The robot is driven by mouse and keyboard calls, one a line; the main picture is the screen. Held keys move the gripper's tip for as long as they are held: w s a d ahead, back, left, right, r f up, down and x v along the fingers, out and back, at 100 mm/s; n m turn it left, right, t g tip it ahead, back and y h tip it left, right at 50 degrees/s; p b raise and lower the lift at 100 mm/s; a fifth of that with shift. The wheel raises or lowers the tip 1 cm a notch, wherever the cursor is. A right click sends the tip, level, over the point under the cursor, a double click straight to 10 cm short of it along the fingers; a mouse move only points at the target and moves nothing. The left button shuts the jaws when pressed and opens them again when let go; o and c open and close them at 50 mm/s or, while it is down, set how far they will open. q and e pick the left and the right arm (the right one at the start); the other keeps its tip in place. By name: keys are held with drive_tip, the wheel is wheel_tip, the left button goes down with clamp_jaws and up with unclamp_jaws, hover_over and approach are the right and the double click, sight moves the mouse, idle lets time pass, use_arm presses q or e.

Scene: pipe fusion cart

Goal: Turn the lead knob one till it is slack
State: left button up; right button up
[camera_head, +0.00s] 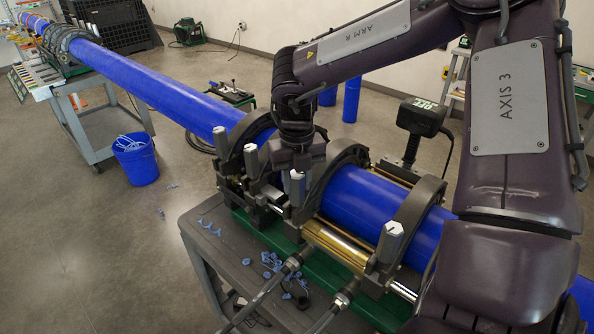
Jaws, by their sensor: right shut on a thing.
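The pipe fusion machine holds a blue pipe (354,204) in several dark ring clamps. Silver-grey clamp knobs stand upright along its near side: one at the left (220,139), one beside it (251,158), one in the middle (297,187) and one at the right (391,241). No label shows which is lead knob one. My right gripper (298,168) points down and is shut on the middle knob, hiding its top and part of the ring clamp behind. My left gripper is not in view.
The machine sits on a grey cart (215,243) with blue plastic shavings (272,262) on top. Hoses cross the near edge. A long blue pipe (150,85) runs to a far cart (95,130). A blue bucket (135,160) stands on the floor. Open floor lies at left.

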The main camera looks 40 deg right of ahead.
drive_tip(key=n, duration=0.3)
drive_tip(key=shift+n, duration=1.5)
drive_tip(key=n, duration=0.3)
drive_tip(key=o, duration=2)
drive_tip(key=shift+a+r, duration=0.2)
drive_tip(key=shift+a, duration=0.05)
drive_tip(key=shift+o, duration=0.2)
